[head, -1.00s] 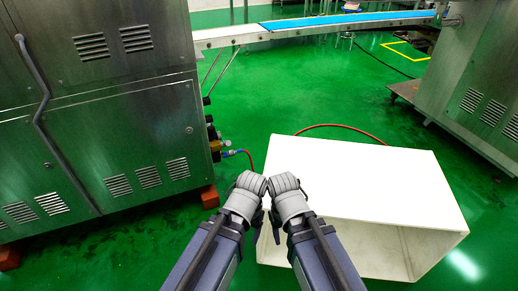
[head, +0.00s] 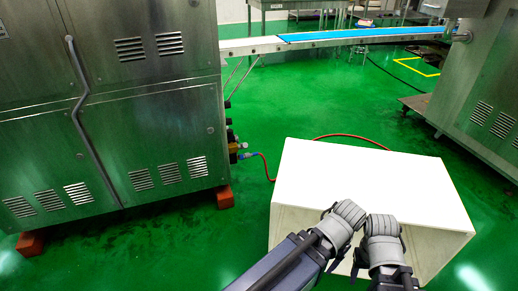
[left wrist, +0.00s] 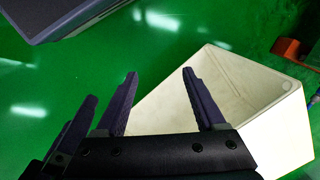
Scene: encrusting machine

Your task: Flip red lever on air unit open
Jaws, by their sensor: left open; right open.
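The air unit (head: 235,148) is a small cluster of dark and brass-coloured fittings on the right side of the steel machine, with a blue connector and a red hose. It is too small to make out the red lever or its position. My left gripper (head: 345,214) and right gripper (head: 382,227) are side by side over the front of the white box, well to the right of and nearer than the air unit. Their fingertips are hard to see from the head. In the left wrist view, the left gripper (left wrist: 160,76) is open with nothing between its fingers.
The white open-fronted box (head: 365,178) stands on the green floor, right of the air unit. The steel machine (head: 130,110) fills the left side, on red feet (head: 224,197). The red hose (head: 264,162) runs behind the box. Open floor (head: 300,95) lies beyond.

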